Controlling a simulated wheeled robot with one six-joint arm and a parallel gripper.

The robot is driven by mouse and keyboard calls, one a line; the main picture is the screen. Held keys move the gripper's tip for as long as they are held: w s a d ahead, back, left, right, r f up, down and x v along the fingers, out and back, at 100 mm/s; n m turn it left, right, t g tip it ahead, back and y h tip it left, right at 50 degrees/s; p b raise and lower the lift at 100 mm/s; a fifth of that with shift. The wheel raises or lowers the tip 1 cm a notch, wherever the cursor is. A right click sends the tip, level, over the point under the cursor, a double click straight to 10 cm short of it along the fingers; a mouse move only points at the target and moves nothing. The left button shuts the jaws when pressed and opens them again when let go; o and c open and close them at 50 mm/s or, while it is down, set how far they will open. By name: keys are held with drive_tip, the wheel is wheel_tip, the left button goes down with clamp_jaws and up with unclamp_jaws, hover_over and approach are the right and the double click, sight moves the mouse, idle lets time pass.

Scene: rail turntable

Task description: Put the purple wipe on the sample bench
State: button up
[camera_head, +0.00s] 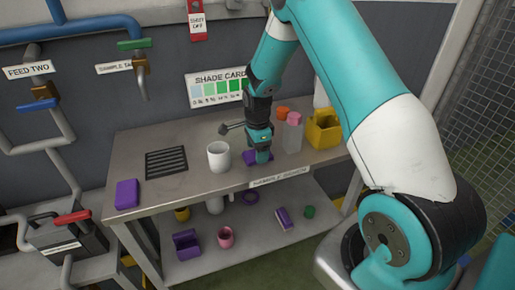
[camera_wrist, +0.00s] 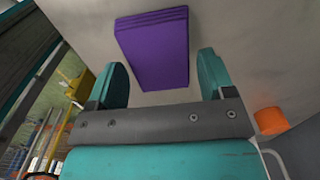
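A flat purple wipe (camera_head: 250,157) lies on the sample bench (camera_head: 205,183) under my gripper (camera_head: 263,158), which partly hides it. In the wrist view the wipe (camera_wrist: 155,45) shows as a folded purple block on the grey surface, just beyond and between the fingertips. My gripper (camera_wrist: 160,72) is open, with a wide gap between its teal fingers and nothing held. I cannot tell whether a finger touches the wipe. A second purple block (camera_head: 126,194), similar in look, lies at the left end of the bench top.
A white mug (camera_head: 219,157) stands just left of my gripper. Clear bottles (camera_head: 292,135) and a yellow bin (camera_head: 324,131) stand to its right. A black grille (camera_head: 166,161) is set in the bench. The lower shelf holds a purple box (camera_head: 187,246) and a pink cup (camera_head: 226,238).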

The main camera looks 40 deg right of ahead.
drive_tip(key=shift+o, duration=0.9)
wheel_tip(320, 180, up, 11)
drive_tip(key=b, duration=0.2)
drive_tip(key=s+a+r+n, duration=0.2)
drive_tip(key=a+r+n, duration=0.2)
drive_tip(key=a, duration=0.1)
drive_tip(key=s+a+r+n+y, duration=0.2)
drive_tip(key=s+a+r+n, duration=0.2)
drive_tip(key=s+a+n, duration=0.5)
drive_tip(key=s+a+r+n+y, duration=0.2)
drive_tip(key=s+a+n, duration=0.8)
drive_tip(key=s+n, duration=0.5)
drive_tip(key=shift+s+r, duration=0.85)
drive_tip(key=shift+s, duration=0.05)
